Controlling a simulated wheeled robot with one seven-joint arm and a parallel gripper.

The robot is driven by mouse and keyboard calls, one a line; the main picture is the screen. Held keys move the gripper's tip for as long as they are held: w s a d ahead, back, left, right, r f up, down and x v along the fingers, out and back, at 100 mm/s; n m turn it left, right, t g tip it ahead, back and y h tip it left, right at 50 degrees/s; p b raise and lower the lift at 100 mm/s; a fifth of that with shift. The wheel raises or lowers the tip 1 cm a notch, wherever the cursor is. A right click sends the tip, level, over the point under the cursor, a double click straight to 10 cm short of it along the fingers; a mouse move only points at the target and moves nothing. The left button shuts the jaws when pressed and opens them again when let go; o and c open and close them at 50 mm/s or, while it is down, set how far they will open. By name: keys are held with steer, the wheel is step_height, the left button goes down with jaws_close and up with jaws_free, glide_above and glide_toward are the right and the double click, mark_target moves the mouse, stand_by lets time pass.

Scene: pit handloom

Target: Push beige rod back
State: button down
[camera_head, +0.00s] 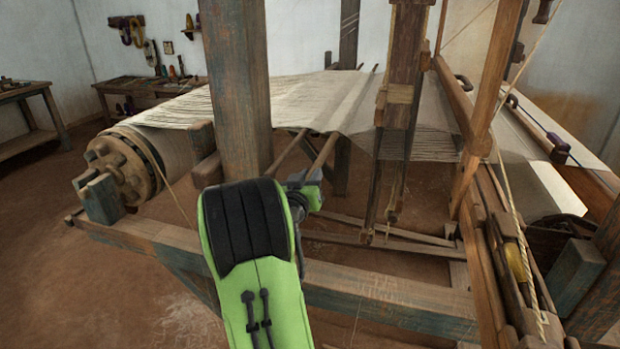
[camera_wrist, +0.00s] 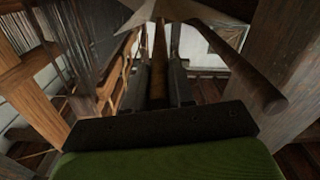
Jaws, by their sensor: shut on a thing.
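The beige rod (camera_head: 325,154) slopes down from under the cloth to my gripper in the head view. In the wrist view, the rod (camera_wrist: 159,62) runs between the two dark fingers of my gripper (camera_wrist: 162,85), which is shut on it. In the head view, my green and black arm hides most of the gripper (camera_head: 308,185), and the fingertips are hard to make out. A second, similar rod (camera_head: 287,154) lies to the left in the head view. A rod (camera_wrist: 235,67) also shows right of my fingers in the wrist view.
The blue-worn post (camera_head: 237,90) stands close left of my gripper. The lower frame beam (camera_head: 385,303) crosses in front. Cloth (camera_head: 310,100) stretches above the rods. Hanging upright beams (camera_head: 401,100) stand to the right. The cloth roller (camera_head: 125,165) is at the left.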

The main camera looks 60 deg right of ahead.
steer(key=w+b, duration=0.2)
steer(key=w, duration=0.1)
steer(key=w+a+b, duration=0.1)
steer(key=w, duration=0.1)
steer(key=shift+w+r, duration=0.1)
stand_by(0.3)
steer(key=c, duration=1)
jaws_free()
steer(key=shift+o, duration=0.2)
steer(key=shift+w, duration=0.1)
